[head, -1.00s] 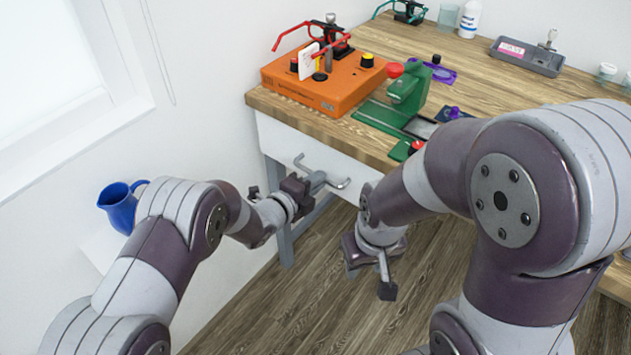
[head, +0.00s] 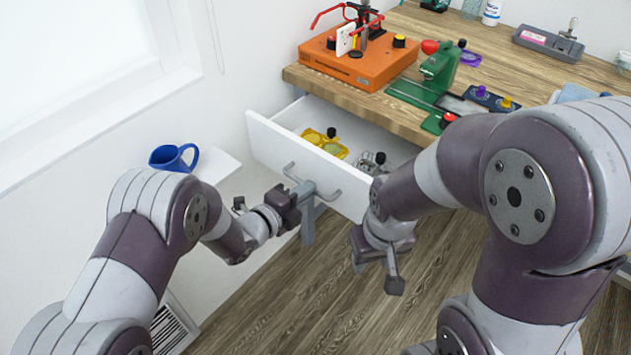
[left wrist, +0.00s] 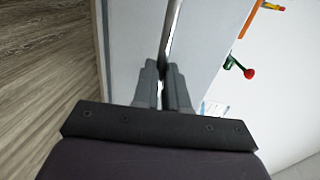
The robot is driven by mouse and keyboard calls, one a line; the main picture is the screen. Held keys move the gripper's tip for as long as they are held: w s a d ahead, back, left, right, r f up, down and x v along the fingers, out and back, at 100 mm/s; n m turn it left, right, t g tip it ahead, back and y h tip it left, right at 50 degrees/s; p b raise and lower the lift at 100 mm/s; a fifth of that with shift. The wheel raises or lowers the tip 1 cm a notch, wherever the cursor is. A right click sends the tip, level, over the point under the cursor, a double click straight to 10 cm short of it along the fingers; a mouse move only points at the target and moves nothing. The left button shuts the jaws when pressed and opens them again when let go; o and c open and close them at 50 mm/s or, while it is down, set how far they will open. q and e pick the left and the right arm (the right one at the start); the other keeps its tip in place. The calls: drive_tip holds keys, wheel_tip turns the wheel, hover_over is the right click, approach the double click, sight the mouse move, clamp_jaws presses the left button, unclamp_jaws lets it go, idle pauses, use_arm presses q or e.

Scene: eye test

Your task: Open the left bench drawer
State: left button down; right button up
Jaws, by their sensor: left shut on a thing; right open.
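The left bench drawer (head: 268,142) has a white front and is pulled partly out from under the wooden bench top. Its grey bar handle (head: 326,188) runs across the front. My left gripper (head: 306,188) is shut on this handle. In the left wrist view the two fingers (left wrist: 165,85) close around the bar (left wrist: 171,40). Inside the drawer lie a yellow item (head: 326,142) and a clear, dark-topped item (head: 372,160). My right gripper (head: 392,270) is open and empty, low over the floor and right of the drawer. The right arm hides the drawer's right end.
On the bench top (head: 470,60) stand an orange box device (head: 360,66), a green device (head: 438,68) and a grey tray-like device (head: 548,42). The floor (head: 270,290) below is clear.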

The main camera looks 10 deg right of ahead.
use_arm(q)
drive_tip(key=f+v, duration=0.1)
drive_tip(key=v, duration=0.6)
drive_tip(key=shift+f+p, duration=0.25)
drive_tip(key=shift+p, duration=0.15)
drive_tip(key=shift+s+a, duration=0.1)
drive_tip(key=c, duration=1.2)
unclamp_jaws()
drive_tip(key=shift+o, duration=0.2)
drive_tip(key=p+v, duration=0.1)
drive_tip(key=v, duration=1.1)
drive_tip(key=shift+s+a, duration=0.15)
drive_tip(key=shift+a, duration=0.15)
